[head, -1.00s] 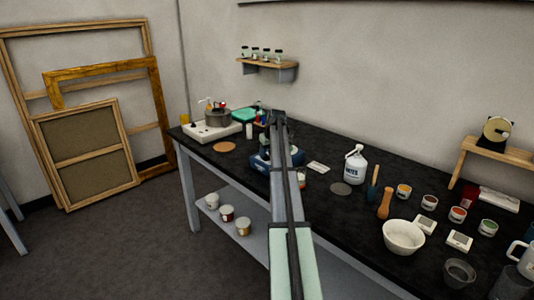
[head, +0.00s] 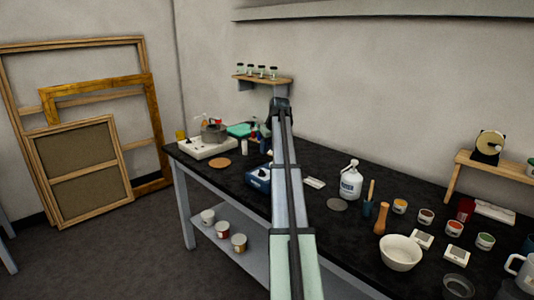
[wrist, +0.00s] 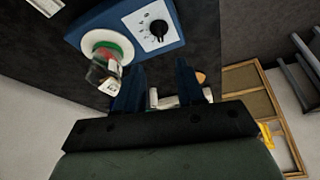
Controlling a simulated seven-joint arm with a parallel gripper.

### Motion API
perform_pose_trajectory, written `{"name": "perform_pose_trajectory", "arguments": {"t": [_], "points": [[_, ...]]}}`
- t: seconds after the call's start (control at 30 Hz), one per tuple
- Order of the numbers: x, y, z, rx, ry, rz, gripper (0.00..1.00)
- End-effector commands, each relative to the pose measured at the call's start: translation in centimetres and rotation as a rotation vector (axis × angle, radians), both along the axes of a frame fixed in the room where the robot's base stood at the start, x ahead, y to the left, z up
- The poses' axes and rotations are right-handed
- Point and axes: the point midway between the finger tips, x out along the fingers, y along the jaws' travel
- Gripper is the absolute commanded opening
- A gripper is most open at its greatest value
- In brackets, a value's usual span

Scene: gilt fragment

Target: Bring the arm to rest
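My gripper (wrist: 158,78) shows in the wrist view with its two dark blue fingers apart. I see nothing held between them; pale things lie in the background beyond the gap. In the head view my arm reaches out over the black bench (head: 325,232) and hides the gripper. A blue device with a dial (wrist: 152,28) is beside the fingers in the wrist view. A glass jar with green and red in it (wrist: 105,68) is at its white round plate. The device also shows in the head view (head: 257,178), partly behind my arm.
A white spray bottle (head: 350,183), a white bowl (head: 400,252) and several small pots stand right of my arm. A pot on a white hotplate (head: 207,147) stands at the far left end. A wall shelf (head: 264,80) holds small jars. Wooden frames (head: 80,170) lean at left.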

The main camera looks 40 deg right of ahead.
Motion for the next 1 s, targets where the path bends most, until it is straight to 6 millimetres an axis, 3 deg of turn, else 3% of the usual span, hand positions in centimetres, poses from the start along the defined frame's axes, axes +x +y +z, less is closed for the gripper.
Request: {"name": "perform_pose_trajectory", "arguments": {"t": [0.73, 0.87, 1.0], "points": [[0.0, 0.5, -0.1, 0.002, 0.003, 0.002, 0.38], [0.8, 3.2, -2.7, 0.013, 0.015, 0.012, 0.38], [2.1, 8.8, -7.8, 0.036, 0.043, 0.031, 0.38]]}}
